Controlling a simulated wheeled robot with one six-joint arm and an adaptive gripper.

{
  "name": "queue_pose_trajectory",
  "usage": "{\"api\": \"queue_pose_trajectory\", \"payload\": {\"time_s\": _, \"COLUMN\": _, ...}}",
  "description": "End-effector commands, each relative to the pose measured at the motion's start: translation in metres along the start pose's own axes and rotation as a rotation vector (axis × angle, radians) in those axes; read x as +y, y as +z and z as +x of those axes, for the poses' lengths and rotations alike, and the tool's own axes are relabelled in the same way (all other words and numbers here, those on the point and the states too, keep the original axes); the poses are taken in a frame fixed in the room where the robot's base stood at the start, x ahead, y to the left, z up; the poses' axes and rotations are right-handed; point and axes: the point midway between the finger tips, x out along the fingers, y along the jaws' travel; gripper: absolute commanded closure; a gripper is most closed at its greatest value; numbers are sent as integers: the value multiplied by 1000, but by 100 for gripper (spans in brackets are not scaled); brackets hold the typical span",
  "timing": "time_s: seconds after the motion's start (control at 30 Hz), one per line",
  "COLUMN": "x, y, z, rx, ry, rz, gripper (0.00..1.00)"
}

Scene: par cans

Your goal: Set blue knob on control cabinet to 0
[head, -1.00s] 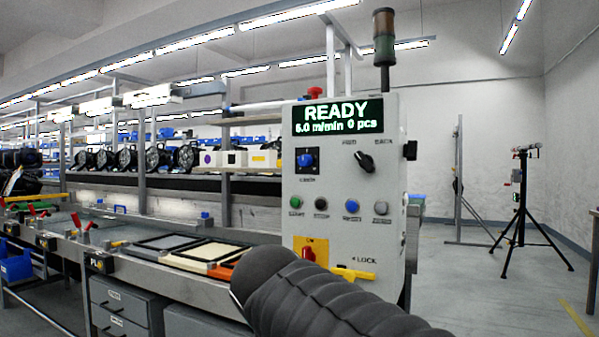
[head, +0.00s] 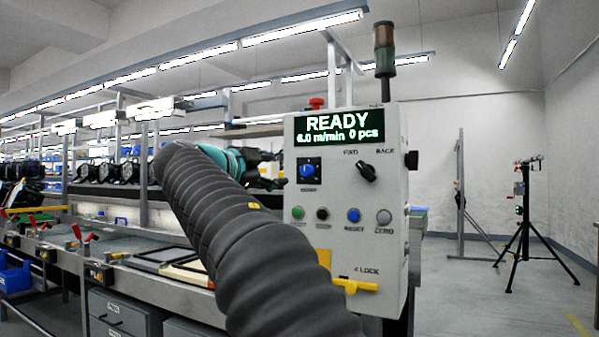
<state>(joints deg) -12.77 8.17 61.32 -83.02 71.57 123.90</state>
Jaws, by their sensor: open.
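The control cabinet (head: 335,232) is a light grey box with a lit display (head: 340,127) reading READY, about 6.0 m/min and 0 pcs. The blue knob (head: 308,170) sits on a dark square plate at the cabinet's upper left, with a white mark that looks roughly upward. Its scale is too small to read. My gripper (head: 279,176) is dark, behind a teal wrist part, just left of the blue knob. It is open; its fingers are small and partly hidden by my arm. I see no contact with the knob.
A black selector (head: 366,172) marked FWD and BACK is right of the blue knob. Several push buttons sit below, with a yellow lock handle (head: 356,286) near the bottom. A signal tower (head: 385,48) rises behind.

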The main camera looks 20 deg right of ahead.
Motion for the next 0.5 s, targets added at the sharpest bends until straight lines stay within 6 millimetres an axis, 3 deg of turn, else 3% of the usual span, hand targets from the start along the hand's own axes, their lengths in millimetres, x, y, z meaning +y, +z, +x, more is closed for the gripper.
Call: {"api": "queue_pose_trajectory", "payload": {"time_s": 0.5, "x": 0, "y": -1, "z": 94, "rx": 0, "ry": 4, "rz": -3, "gripper": 43}}
